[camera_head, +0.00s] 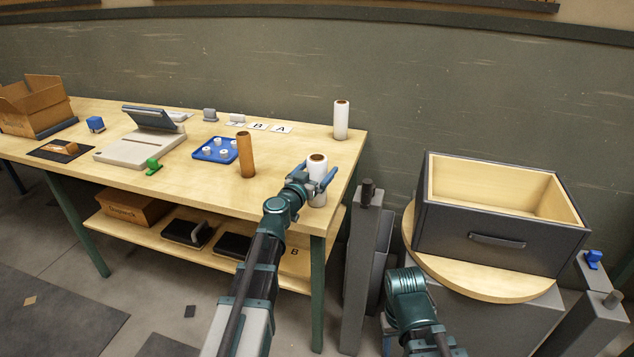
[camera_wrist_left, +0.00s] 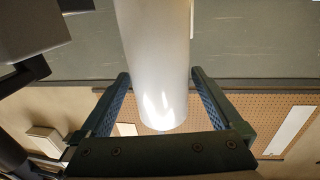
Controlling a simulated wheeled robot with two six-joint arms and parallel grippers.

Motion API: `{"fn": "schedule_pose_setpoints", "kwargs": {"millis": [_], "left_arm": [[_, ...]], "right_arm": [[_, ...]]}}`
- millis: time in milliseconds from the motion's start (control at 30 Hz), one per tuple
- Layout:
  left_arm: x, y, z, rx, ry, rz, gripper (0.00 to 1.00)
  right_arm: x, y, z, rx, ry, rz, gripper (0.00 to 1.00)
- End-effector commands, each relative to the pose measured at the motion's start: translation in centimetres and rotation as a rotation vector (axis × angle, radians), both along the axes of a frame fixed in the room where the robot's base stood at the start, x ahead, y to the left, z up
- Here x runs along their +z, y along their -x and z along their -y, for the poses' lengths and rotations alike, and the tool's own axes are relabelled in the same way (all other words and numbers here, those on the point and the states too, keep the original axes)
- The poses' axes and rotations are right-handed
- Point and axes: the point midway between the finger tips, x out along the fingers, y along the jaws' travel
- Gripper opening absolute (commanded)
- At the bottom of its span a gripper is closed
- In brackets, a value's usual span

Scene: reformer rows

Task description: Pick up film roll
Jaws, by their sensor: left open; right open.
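A white film roll (camera_head: 317,168) with a brown core stands upright near the right front corner of the wooden table. My left gripper (camera_head: 314,178) is open at this roll, with a finger on either side. In the left wrist view the white roll (camera_wrist_left: 158,60) lies between the two open fingers of the gripper (camera_wrist_left: 161,78), with gaps visible beside it. A second white roll (camera_head: 341,120) stands at the table's back right. A brown roll (camera_head: 246,157) stands to the left. My right arm shows at the lower right, but its fingers are not visible.
The table (camera_head: 280,185) also holds a blue tray (camera_head: 199,154) with small white pieces, a scanner-like device (camera_head: 125,148), a green clip (camera_head: 153,166) and an open cardboard box (camera_head: 35,107). A dark drawer box (camera_head: 445,235) sits on a round stand to the right.

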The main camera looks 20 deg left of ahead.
Motion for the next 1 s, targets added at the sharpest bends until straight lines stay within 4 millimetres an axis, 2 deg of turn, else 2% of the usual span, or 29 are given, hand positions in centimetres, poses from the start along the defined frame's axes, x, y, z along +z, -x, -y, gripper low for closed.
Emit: {"fn": "schedule_pose_setpoints", "kwargs": {"millis": [33, 133, 400, 900, 933, 1000], "left_arm": [[-0.1, -1.2, 0.0, -0.001, 0.000, 0.000, 1.00], [0.0, -2.5, 0.3, -0.001, 0.000, 0.000, 1.00], [0.0, -2.8, 0.4, 0.000, 0.000, 0.000, 1.00], [0.0, -2.7, 0.4, 0.000, 0.000, 0.000, 0.10], [0.0, -2.7, 0.4, 0.000, 0.000, 0.000, 0.05], [0.0, -2.7, 0.4, 0.000, 0.000, 0.000, 0.05]], "right_arm": [[-0.1, 0.0, 0.0, 0.000, 0.000, 0.000, 0.50], [0.0, 0.0, 0.0, 0.000, 0.000, 0.000, 0.50], [0.0, 0.0, 0.0, 0.000, 0.000, 0.000, 0.50], [0.0, 0.0, 0.0, 0.000, 0.000, 0.000, 0.50], [0.0, 0.0, 0.0, 0.000, 0.000, 0.000, 0.50], [0.0, 0.0, 0.0, 0.000, 0.000, 0.000, 0.50]]}}
